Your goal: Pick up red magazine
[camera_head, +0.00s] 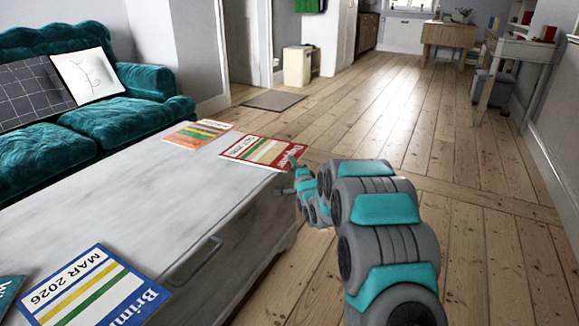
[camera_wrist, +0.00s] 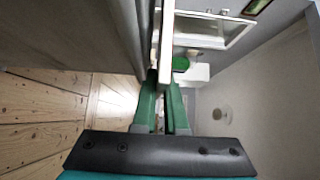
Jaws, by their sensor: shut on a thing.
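The red magazine (camera_head: 255,151) has a red cover with pale and yellow stripes. It is at the far right corner of the grey table (camera_head: 130,205), its right end by the table's edge. My gripper (camera_head: 291,166) is at that right end, beside the table. In the wrist view, my gripper (camera_wrist: 164,88) has its two green fingers shut on the thin pale edge of the magazine (camera_wrist: 165,45), seen edge-on. I cannot tell whether the magazine is raised off the table. The fingertips are small in the head view.
An orange magazine (camera_head: 197,133) lies left of the red one. A blue magazine (camera_head: 92,290) and part of a teal one (camera_head: 8,290) lie at the table's near end. A teal sofa (camera_head: 140,112) stands behind. The wooden floor (camera_head: 400,130) to the right is clear.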

